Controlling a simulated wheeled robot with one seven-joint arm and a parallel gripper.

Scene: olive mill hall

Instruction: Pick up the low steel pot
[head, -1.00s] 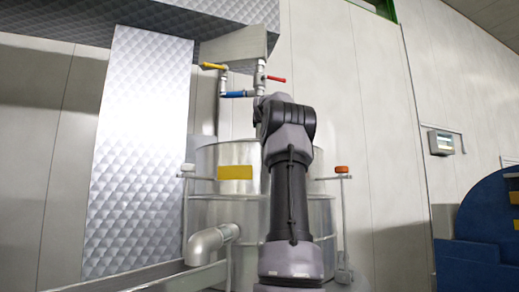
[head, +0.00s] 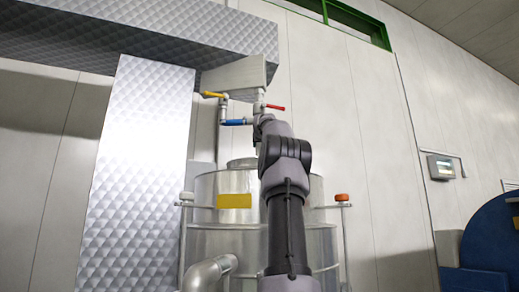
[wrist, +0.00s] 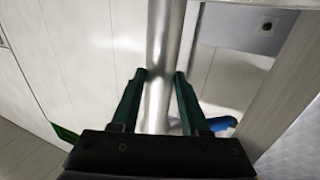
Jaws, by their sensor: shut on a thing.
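My gripper (wrist: 162,76) shows in the wrist view as two dark green fingers a little apart. A bright steel piece (wrist: 160,45) fills most of the gap between them and runs up to the top edge. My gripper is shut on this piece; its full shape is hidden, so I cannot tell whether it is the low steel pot. No whole low pot can be made out in either view. In the head view my raised arm hides the gripper and what it holds.
A large steel tank (head: 215,190) with a yellow label stands behind my arm. Above it are valves with yellow (head: 212,95), blue (head: 234,122) and red (head: 276,107) handles. A diamond-plate column (head: 145,150) stands left. Blue machinery (head: 490,232) is at the right.

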